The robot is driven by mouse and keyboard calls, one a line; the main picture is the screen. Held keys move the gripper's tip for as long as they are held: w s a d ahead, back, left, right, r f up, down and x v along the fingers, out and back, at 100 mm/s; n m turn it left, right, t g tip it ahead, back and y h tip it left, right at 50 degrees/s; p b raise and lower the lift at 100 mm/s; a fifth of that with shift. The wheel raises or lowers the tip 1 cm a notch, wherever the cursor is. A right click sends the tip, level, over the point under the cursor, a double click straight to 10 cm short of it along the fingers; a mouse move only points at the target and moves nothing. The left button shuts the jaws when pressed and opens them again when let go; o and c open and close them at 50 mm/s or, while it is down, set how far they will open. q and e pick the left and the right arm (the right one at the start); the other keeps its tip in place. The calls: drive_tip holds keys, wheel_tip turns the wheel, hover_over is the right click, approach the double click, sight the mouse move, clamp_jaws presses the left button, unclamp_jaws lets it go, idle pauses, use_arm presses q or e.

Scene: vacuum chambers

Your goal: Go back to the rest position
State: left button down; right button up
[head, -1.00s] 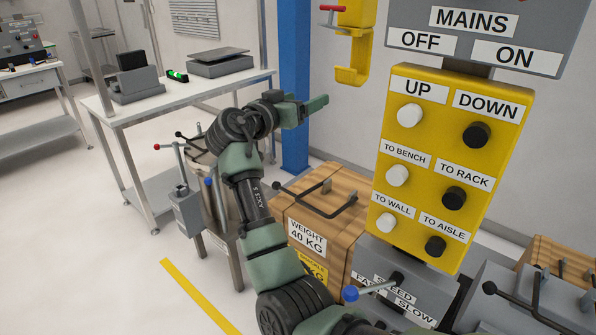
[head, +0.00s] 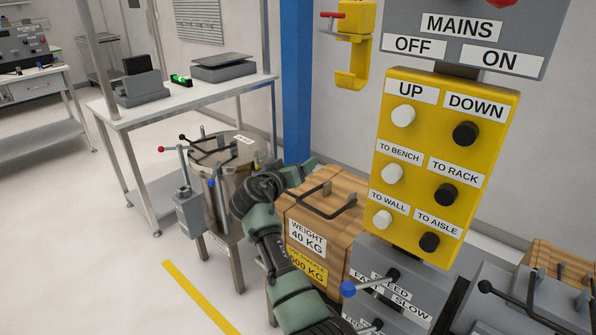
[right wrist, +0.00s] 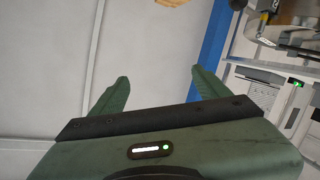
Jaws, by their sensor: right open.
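My right gripper (head: 308,168) is at the end of the green and black arm that comes in from the bottom of the head view. It sits just behind the left end of the wooden weight crate (head: 318,212), partly hidden by my wrist. In the right wrist view its two green fingers (right wrist: 158,86) stand wide apart with nothing between them. A pale wall and the blue post show beyond them. My left gripper is not in view.
A steel vessel (head: 238,185) on a stand is close left of my wrist. The yellow button pendant (head: 412,225) and a grey speed box (head: 375,258) are to the right. A blue post (head: 297,80) and yellow hook (head: 352,75) stand behind. Floor at left is clear.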

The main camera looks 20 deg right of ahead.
drive_tip(key=shift+a+f, duration=0.1)
drive_tip(key=shift+f, duration=0.35)
